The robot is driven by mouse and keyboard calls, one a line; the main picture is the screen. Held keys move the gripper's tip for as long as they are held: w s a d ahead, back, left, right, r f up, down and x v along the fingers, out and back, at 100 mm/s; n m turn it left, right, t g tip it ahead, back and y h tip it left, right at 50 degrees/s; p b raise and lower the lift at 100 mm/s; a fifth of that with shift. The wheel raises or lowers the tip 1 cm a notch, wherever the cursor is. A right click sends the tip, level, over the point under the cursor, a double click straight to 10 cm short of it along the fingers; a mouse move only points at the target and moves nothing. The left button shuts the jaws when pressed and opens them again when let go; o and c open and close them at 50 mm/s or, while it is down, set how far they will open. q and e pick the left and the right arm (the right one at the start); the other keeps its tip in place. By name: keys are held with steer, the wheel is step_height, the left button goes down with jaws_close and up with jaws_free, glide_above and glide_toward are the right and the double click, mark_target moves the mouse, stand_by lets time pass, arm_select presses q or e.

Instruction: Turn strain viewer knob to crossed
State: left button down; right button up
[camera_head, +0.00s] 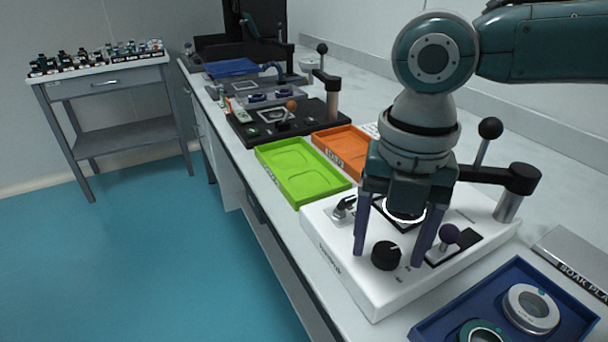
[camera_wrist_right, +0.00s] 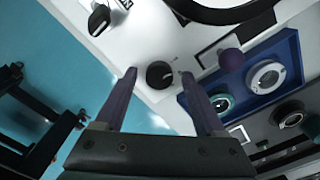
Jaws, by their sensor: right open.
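The strain viewer (camera_head: 345,262) is a white box on the bench, with a black round knob (camera_head: 386,255) near its front edge. A white pointer line shows on the knob's top. My right gripper (camera_head: 390,258) is open above the viewer, with one purple finger on each side of the knob. In the right wrist view the knob (camera_wrist_right: 159,75) shows between the two fingertips (camera_wrist_right: 157,76), with a gap on both sides and no clear contact. The markings around the knob are too small to read. My left gripper is not in view.
A purple-ball lever (camera_head: 449,235) stands close right of the knob, and a metal toggle (camera_head: 344,206) stands left. A blue tray (camera_head: 512,270) holds round parts. Green (camera_head: 300,172) and orange (camera_head: 345,148) trays lie beyond.

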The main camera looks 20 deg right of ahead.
steer(key=shift+f, duration=0.2)
steer(key=shift+c, duration=0.4)
jaws_close()
